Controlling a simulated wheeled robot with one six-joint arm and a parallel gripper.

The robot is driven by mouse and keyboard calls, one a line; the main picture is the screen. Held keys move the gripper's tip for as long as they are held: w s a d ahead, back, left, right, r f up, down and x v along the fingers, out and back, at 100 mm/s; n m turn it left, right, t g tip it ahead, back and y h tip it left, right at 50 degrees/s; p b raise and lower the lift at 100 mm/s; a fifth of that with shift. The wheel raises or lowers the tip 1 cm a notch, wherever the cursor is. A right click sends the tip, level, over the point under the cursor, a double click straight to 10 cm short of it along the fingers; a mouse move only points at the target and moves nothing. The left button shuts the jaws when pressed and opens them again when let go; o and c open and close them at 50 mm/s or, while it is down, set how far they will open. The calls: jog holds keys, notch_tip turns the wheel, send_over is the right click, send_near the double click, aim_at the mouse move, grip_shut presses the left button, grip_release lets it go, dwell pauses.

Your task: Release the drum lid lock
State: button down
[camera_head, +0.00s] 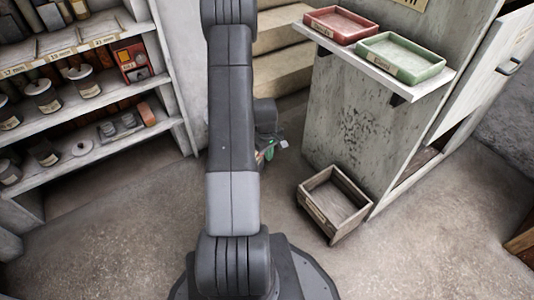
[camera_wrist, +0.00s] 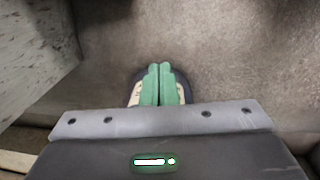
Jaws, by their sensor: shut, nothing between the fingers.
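No drum, lid or lid lock can be made out in either view. My gripper (camera_wrist: 159,68) shows in the wrist view with its green fingers pressed together and nothing between them, pointing over bare floor. In the head view my gripper (camera_head: 270,149) is partly hidden behind my arm, in the gap left of the grey cabinet.
A grey cabinet (camera_head: 352,130) stands at right, with a red tray (camera_head: 340,38) and a green tray (camera_head: 425,75) on its ledge. An open wooden box (camera_head: 352,225) sits on the floor. Shelves (camera_head: 100,105) stand left; steps (camera_head: 283,72) rise behind. Floor (camera_head: 120,220) at lower left is clear.

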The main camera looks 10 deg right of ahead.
jog(key=s+r, duration=0.1)
jog(key=s+r+p, duration=0.1)
jog(key=r, duration=0.1)
jog(key=s+r, duration=0.1)
jog(key=shift+s+d+r, duration=0.1)
jog(key=shift+d+r, duration=0.2)
jog(key=shift+d, duration=0.1)
jog(key=shift+f, duration=0.15)
